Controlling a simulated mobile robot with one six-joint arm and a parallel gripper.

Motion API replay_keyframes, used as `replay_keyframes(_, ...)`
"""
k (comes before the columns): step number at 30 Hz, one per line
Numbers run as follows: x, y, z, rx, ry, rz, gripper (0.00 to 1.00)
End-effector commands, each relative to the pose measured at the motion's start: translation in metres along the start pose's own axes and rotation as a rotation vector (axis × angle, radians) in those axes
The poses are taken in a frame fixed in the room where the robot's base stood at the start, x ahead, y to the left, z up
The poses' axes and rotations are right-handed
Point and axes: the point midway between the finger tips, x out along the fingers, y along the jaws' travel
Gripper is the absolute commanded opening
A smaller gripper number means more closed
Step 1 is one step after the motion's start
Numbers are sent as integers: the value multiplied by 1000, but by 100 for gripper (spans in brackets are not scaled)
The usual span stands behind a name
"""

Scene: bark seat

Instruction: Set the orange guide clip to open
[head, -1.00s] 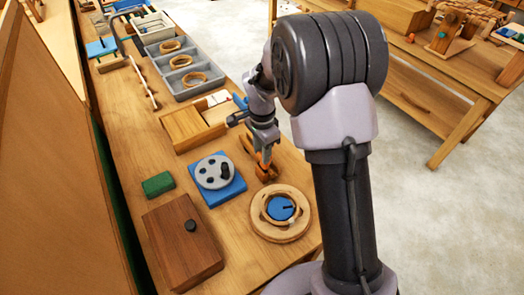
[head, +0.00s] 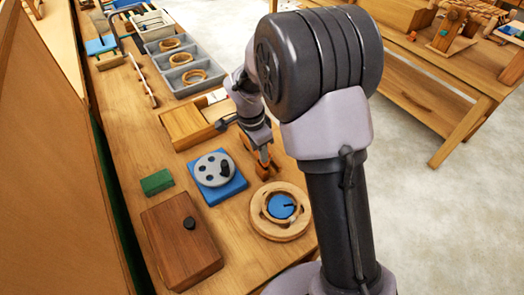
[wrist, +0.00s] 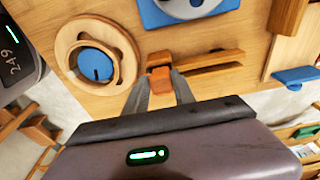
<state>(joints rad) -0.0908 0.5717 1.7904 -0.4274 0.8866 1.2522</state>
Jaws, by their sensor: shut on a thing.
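The orange guide clip (wrist: 160,76) sits at the left end of a narrow wooden guide (wrist: 212,60) in the wrist view. My gripper (wrist: 160,80) is shut on the clip, with one finger at each side of it. In the head view the clip (head: 265,164) shows as a small orange shape at the tip of my gripper (head: 264,158), on the workbench. Much of the guide is hidden behind my arm in the head view.
A round wooden ring with a blue dial (head: 281,207) lies close by. A blue plate with a grey disc (head: 217,173) is to the left. A wooden box (head: 189,126), a green block (head: 156,182) and a brown lidded box (head: 182,243) stand on the bench.

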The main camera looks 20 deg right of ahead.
Motion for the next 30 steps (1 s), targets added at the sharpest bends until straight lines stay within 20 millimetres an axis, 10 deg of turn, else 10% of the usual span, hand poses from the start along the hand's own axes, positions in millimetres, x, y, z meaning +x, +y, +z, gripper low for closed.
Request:
replay_keyframes(11,0,0,6,2,69,-3,0)
replay_keyframes(12,1,0,6,2,69,-3,35)
replay_keyframes(15,1,0,6,2,68,-3,53)
replay_keyframes(25,-3,-1,6,2,68,-3,53)
replay_keyframes(30,-46,-1,8,1,69,-6,53)
